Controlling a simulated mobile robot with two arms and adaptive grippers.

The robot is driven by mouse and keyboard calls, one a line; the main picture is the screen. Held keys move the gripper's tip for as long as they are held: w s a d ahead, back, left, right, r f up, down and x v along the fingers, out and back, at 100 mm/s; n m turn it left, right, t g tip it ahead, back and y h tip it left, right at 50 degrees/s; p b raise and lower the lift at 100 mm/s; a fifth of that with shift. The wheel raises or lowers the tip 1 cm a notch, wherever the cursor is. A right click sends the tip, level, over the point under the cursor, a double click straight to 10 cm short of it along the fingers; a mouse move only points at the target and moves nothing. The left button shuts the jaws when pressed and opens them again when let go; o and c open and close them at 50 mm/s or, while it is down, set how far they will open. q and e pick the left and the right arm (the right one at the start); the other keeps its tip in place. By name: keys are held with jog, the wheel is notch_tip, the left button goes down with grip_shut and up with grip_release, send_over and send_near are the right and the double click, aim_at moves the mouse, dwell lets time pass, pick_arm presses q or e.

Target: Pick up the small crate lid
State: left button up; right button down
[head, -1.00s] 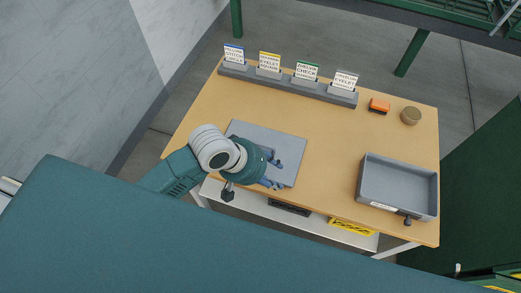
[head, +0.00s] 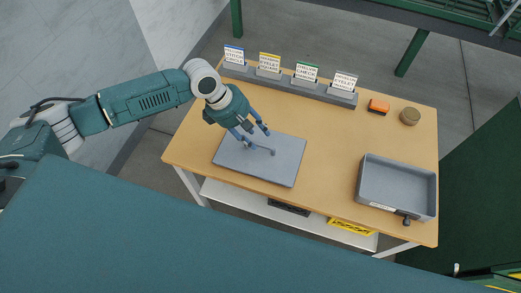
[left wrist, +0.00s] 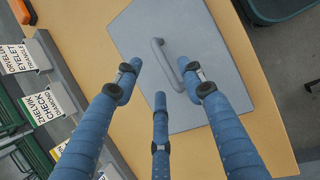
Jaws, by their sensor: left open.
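The small crate lid (head: 275,172) is a flat grey plate lying on the wooden table, with a raised bar handle on top. In the left wrist view the lid (left wrist: 190,112) lies below my fingers, and its curved grey handle (left wrist: 168,66) shows just beyond the fingertips. My left gripper (head: 253,136) is over the back part of the lid, with its blue fingers spread and pointing down at the handle. In the left wrist view the left gripper (left wrist: 159,82) is open and empty. Contact with the handle cannot be told. My right gripper is not in view.
A grey open crate (head: 398,185) stands at the table's right. A rack (head: 290,85) with several label cards runs along the back edge. An orange block (head: 378,106) and a round brown tin (head: 410,116) sit at the back right. The table between lid and crate is clear.

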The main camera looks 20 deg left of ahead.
aim_at(262, 142)
pick_arm(q)
jog(key=p+x, duration=0.1)
jog(key=x, duration=0.4)
jog(key=shift+d+f, duration=0.15)
jog(key=shift+f, duration=0.2)
grip_shut()
